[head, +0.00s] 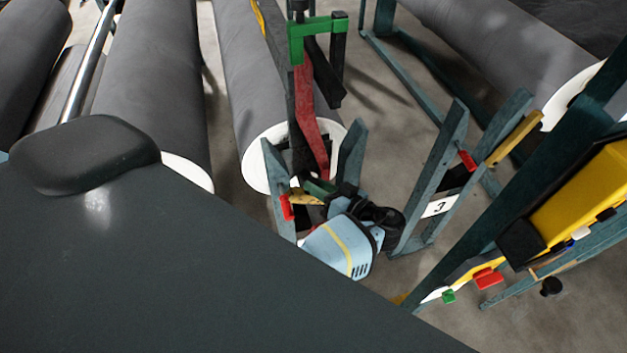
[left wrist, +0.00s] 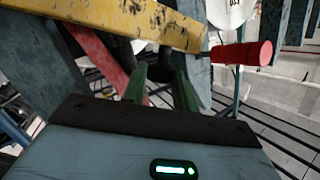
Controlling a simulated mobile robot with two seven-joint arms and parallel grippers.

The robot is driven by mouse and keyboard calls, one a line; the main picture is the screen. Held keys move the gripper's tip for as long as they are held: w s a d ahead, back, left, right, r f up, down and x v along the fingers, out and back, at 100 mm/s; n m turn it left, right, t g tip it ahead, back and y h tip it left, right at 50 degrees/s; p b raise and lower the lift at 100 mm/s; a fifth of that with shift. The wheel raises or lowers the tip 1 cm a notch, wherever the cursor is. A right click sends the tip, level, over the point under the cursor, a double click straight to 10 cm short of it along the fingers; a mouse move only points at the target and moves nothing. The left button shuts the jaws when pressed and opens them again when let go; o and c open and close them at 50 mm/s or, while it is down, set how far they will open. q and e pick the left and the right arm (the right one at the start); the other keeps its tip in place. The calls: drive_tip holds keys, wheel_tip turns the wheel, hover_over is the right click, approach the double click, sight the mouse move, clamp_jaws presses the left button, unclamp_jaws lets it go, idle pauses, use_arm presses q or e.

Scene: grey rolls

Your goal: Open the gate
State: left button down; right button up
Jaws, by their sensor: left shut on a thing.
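The gate at the rack appears to be the worn yellow bar (head: 305,199), with a red end piece (head: 287,207). In the left wrist view the yellow bar (left wrist: 115,22) crosses close above my fingers, and the red end piece (left wrist: 243,55) sticks out to its right. My left gripper (head: 318,186), with a pale blue body and green fingers, is at the bar between two teal posts. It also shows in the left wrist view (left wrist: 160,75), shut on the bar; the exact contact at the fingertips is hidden. My right gripper is not in view.
A red arm (head: 305,110) with a green bracket (head: 315,27) rises just behind the gripper. Large grey rolls (head: 155,75) lie behind. A teal rack post marked 3 (head: 438,206) stands to the right, near a yellow unit (head: 580,195). Some floor shows between the racks.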

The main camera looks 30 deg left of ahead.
use_arm(q)
drive_tip(key=shift+w+d+r+m, duration=0.25)
drive_tip(key=shift+w+r+m, duration=0.05)
drive_tip(key=shift+w, duration=0.05)
drive_tip(key=shift+w+d+r+y+b, duration=0.2)
drive_tip(key=shift+w+r+y+b, duration=0.05)
drive_tip(key=shift+y+b, duration=0.05)
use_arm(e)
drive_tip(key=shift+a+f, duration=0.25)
use_arm(q)
drive_tip(key=c, duration=1.1)
unclamp_jaws()
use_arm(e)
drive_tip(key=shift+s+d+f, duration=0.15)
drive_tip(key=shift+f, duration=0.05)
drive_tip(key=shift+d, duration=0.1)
